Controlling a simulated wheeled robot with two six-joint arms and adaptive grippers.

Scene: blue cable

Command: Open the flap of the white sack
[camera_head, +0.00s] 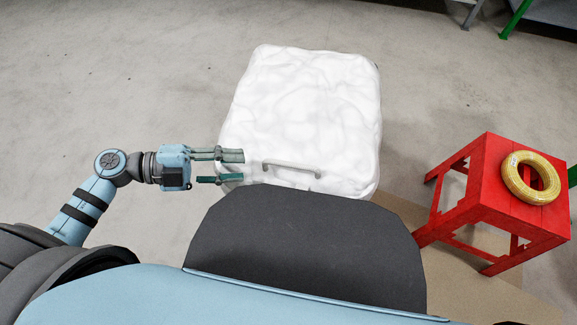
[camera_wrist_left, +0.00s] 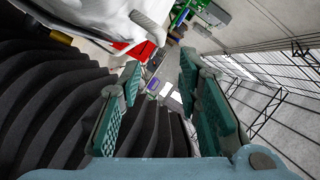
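The white sack (camera_head: 305,100) stands on the floor ahead of me, its crumpled top facing up. A grey bar handle (camera_head: 291,168) lies across its near part; the flap looks closed. My left gripper (camera_head: 240,167) is at the sack's near left edge, its fingers spread and pointing right toward the handle. Clear space shows between the fingertips and the handle. In the left wrist view, the gripper (camera_wrist_left: 160,75) is open with nothing between its pads, and the sack (camera_wrist_left: 85,30) is at upper left. My right gripper is not in view.
A red stool (camera_head: 486,172) stands to the right of the sack, with a yellow coil (camera_head: 518,188) on top. My own dark body fills the near middle, close to the sack's front. The grey floor (camera_head: 150,90) left of the sack is clear.

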